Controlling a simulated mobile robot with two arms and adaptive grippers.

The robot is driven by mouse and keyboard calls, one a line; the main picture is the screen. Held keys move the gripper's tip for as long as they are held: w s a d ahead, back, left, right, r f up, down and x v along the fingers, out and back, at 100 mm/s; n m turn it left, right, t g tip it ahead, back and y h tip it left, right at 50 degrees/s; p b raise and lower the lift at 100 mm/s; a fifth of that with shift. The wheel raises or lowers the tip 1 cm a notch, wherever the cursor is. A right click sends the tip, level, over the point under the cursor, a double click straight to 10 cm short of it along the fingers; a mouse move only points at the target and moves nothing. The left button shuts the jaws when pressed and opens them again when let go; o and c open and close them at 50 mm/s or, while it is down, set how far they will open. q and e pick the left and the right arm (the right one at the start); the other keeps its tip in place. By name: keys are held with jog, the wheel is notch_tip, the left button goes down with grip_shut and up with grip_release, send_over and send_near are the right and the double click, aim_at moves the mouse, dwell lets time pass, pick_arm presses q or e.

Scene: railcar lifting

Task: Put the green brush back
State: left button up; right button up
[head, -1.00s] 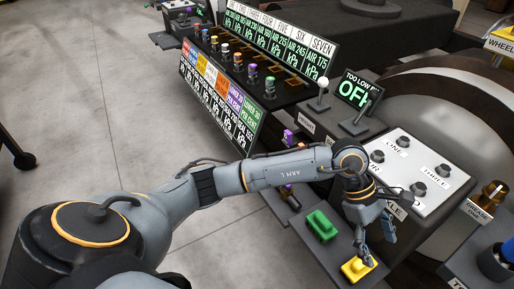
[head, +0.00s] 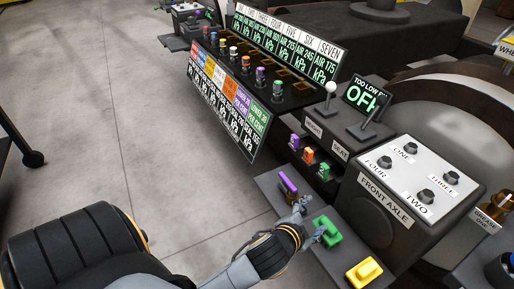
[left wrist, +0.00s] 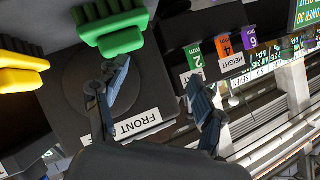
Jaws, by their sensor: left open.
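The green brush (head: 327,232) lies on a dark ledge in the head view, between a yellow brush (head: 364,272) and a purple brush (head: 288,183). My left gripper (head: 309,220) is open and empty at the left side of the green brush; I cannot tell whether it touches. In the left wrist view the green brush (left wrist: 112,30) is at the top, beyond the open fingers of my left gripper (left wrist: 160,78), with the yellow brush (left wrist: 20,70) at the left edge. My right gripper is out of view.
Purple, orange and green tags (head: 323,172) hang on the HEIGHT block behind the ledge. The FRONT AXLE box (head: 385,208) with several knobs stands to the right. A white-knobbed lever (head: 330,92) rises behind. Open floor is at left.

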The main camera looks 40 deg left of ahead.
pick_arm(q)
jog(key=s+f+n+g, duration=0.2)
jog(key=s+f+g, duration=0.2)
jog(key=s, duration=0.5)
jog(key=s+a+f+n+g, duration=0.1)
jog(key=s+f+n+g, duration=0.2)
jog(key=s+f+g, duration=0.2)
jog(key=s+f, duration=0.3)
jog(key=s, duration=0.2)
jog(key=shift+s+a+h, duration=0.3)
jog(key=shift+h, duration=0.1)
